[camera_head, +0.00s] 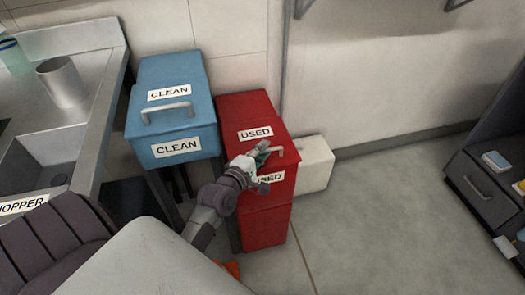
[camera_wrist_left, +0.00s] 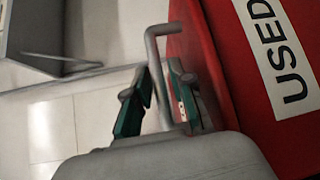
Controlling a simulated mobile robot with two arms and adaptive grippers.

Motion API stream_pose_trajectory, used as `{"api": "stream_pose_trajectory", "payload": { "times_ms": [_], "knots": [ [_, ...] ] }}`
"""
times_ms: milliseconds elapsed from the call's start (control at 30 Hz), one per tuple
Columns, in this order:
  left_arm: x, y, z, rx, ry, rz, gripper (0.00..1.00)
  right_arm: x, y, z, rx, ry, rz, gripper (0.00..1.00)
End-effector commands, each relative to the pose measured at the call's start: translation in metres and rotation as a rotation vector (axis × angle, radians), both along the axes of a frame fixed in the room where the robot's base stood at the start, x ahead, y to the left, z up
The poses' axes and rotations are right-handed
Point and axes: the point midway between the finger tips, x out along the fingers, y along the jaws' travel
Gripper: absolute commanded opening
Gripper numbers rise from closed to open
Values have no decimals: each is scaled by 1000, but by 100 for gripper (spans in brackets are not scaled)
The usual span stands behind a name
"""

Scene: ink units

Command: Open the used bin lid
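The red used bin (camera_head: 265,220) stands on the floor with its lid (camera_head: 240,108) down. White USED labels are on the lid's top and front. A grey bar handle (camera_head: 297,153) sticks out at the lid's front. My left gripper (camera_head: 262,154) is at this handle, its fingers partly covering it. In the left wrist view, the handle (camera_wrist_left: 151,52) runs between the two green-padded fingers of the left gripper (camera_wrist_left: 158,98), which are apart, with gaps beside the bar. The red lid (camera_wrist_left: 225,60) is at the right there. My right gripper is not in view.
A blue bin (camera_head: 165,75) labelled CLEAN stands left of the red bin. A white box (camera_head: 316,165) is behind it at right. A metal counter with a cup (camera_head: 62,82) is at left, a dark drawer unit (camera_head: 480,190) at far right. The floor between is clear.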

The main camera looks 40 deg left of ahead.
Motion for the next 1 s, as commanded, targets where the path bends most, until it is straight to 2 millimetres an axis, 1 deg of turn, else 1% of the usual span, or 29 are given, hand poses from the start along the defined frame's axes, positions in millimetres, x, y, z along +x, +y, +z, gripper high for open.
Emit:
{"api": "stream_pose_trajectory", "payload": {
  "times_ms": [33, 167, 200, 567, 800, 1000],
  "knots": [
    [0, 0, 0, 0, 0, 0, 23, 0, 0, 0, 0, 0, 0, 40],
    [0, 0, 0, 0, 0, 0, 1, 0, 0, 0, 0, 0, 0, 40],
    [0, 0, 0, 1, 0, 0, 0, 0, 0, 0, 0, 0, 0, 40],
    [1, 2, 0, 2, 0, 0, 0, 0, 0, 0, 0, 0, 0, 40],
    [25, 29, 0, 4, 0, -1, 0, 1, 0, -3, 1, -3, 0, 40],
    [27, 33, -1, 0, 2, 1, 0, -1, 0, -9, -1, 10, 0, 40]
  ]
}}
